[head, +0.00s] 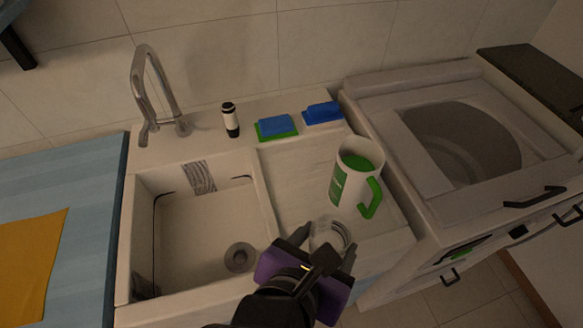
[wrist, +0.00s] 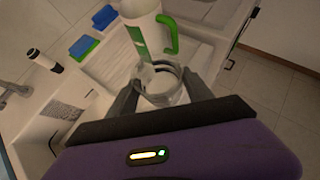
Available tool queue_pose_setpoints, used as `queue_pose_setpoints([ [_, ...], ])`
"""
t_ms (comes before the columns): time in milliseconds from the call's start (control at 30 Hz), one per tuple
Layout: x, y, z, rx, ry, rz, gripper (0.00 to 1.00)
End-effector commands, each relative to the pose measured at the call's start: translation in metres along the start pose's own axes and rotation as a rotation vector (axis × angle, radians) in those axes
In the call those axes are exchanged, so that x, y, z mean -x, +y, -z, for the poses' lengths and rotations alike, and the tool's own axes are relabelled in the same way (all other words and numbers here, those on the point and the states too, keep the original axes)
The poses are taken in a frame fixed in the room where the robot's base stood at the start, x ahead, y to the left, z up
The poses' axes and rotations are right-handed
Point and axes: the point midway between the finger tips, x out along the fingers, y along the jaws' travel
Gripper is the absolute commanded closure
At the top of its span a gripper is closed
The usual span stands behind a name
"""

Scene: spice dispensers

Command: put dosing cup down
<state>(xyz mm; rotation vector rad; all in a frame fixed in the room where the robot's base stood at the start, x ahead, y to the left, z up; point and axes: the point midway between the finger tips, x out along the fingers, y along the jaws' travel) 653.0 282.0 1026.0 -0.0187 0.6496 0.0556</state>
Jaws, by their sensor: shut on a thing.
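My gripper (head: 321,248) is shut on a clear, round dosing cup (head: 328,232) near the front of the sink's ribbed drainboard (head: 290,180). In the wrist view the cup (wrist: 160,84) sits between the two fingers of the gripper (wrist: 160,98), with its open rim facing up. I cannot tell whether its base touches the drainboard. A white and green jug with a green handle (head: 345,185) stands upright on the drainboard, just behind the cup. The jug also shows in the wrist view (wrist: 141,38).
The sink basin (head: 195,235) opens to the left of the drainboard. Blue and green sponges (head: 275,125) and a blue sponge (head: 323,112) lie along the back, beside a black and white bottle (head: 230,120). A washing machine (head: 400,95) stands at the right.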

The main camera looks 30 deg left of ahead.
Motion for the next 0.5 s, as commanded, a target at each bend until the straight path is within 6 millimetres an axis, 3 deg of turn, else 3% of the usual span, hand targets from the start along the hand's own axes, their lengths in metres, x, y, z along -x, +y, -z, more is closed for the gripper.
queue_pose_setpoints([
  [33, -0.013, -0.02, 0.012, 0.0, 0.008, 0.014, 0.92],
  [167, -0.042, -0.064, 0.035, -0.008, 0.009, 0.022, 0.92],
  [500, -0.137, -0.199, 0.107, -0.024, 0.009, 0.041, 0.92],
])
